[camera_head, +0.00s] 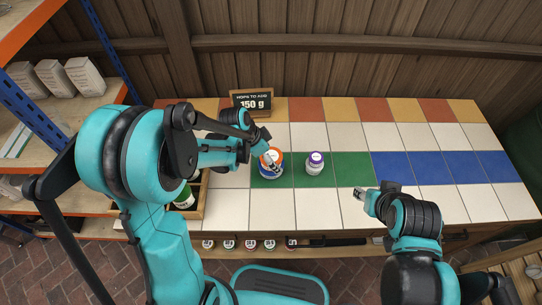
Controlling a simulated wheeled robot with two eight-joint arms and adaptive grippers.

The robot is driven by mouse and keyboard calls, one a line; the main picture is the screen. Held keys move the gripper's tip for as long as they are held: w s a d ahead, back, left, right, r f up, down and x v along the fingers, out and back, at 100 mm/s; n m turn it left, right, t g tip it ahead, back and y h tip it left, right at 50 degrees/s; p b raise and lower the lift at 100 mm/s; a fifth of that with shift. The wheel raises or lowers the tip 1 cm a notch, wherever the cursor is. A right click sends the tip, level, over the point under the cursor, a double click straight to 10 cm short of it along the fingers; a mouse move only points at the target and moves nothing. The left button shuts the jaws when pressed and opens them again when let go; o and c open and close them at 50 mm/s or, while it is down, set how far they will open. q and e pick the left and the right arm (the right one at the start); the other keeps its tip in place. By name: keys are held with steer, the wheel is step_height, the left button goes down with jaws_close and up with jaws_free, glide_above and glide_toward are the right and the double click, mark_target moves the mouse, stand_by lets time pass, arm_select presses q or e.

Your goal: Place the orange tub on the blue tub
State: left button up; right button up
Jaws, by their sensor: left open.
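The orange tub (264,158) shows as an orange-rimmed round top at the left end of the green tiles. A blue edge of the blue tub (270,176) shows right below it. The orange tub appears to be stacked on the blue one, but the join is too small to see clearly. My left gripper (271,162) is open at the orange tub, its fingers over the tub's top and hiding part of it. My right gripper (360,193) is over the white front tiles to the right, away from the tubs; its jaw opening is too small to judge.
A white tub with a purple lid (315,163) stands close on the right. A small chalkboard sign (252,102) stands behind. A wooden crate (189,213) with bottles is at the left, partly behind my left arm. The blue tiles (440,167) on the right are clear.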

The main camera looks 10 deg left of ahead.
arm_select(q)
steer(key=p+v, duration=0.4)
steer(key=v, duration=0.7)
steer(key=s+a+r+n+t+y, duration=0.1)
steer(key=s+r+n+t+y, duration=0.1)
steer(key=s+r+n, duration=0.2)
steer(key=s+a+r+n+t+y, duration=0.2)
steer(key=s+r+n, duration=0.2)
steer(key=s+n, duration=0.3)
steer(key=shift+s+a+r+t, duration=0.3)
steer(key=shift+s+a+r, duration=0.05)
steer(key=shift+s, duration=0.8)
